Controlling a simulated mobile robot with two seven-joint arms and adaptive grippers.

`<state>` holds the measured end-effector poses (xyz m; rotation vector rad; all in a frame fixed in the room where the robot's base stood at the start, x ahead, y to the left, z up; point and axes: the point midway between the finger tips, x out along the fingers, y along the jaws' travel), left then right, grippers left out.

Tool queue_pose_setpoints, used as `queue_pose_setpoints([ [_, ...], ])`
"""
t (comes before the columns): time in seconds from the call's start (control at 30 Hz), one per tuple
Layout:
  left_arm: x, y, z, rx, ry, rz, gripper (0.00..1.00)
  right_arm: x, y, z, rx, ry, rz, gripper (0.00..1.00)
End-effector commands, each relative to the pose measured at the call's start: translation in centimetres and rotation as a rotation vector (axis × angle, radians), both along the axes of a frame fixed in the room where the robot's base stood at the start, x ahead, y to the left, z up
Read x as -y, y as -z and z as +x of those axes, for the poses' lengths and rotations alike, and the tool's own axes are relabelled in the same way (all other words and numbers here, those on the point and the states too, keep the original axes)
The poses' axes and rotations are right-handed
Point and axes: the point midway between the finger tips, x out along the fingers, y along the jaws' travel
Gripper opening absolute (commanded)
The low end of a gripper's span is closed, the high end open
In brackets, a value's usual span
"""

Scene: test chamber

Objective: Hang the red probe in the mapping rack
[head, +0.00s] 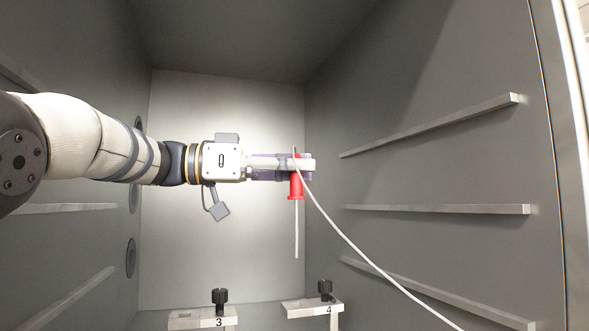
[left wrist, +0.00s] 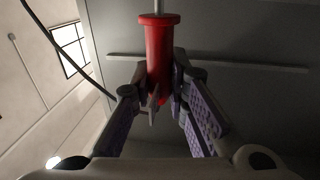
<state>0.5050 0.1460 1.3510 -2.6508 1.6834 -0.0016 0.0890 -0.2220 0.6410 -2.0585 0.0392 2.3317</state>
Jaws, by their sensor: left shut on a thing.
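The red probe (head: 296,187) is a red flanged handle with a thin pale rod pointing straight down and a white cable leaving its top toward the lower right. My left gripper (head: 297,163) is shut on the red handle and holds the probe upright in mid-air inside the chamber. In the left wrist view the red probe (left wrist: 160,55) sits between the two fingertips of the gripper (left wrist: 163,80). Below, two numbered brackets of the rack show, bracket 3 (head: 190,319) and bracket 4 (head: 306,309), each with a black knob. The probe's tip is above and left of bracket 4. My right gripper is not in view.
Metal shelf rails run along the right wall (head: 435,209) and the left wall (head: 70,208). The white cable (head: 355,247) trails down past bracket 4 to the lower right. The chamber's open edge is at the far right. The space around the probe is clear.

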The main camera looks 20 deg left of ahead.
Motion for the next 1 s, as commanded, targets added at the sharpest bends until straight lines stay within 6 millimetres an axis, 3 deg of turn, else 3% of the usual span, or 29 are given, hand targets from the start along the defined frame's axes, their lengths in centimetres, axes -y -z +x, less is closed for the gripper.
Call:
queue_pose_setpoints([
  [0.27, -0.1, 0.3, 0.0, -0.003, -0.001, 0.004, 0.00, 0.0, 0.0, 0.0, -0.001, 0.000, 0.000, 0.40],
  [0.7, 0.0, 4.9, 0.0, -0.003, 0.000, 0.003, 0.00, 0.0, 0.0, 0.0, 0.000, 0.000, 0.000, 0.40],
  [1.0, 0.0, 5.8, 0.0, -0.001, 0.000, 0.004, 0.00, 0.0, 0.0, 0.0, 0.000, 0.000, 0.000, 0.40],
])
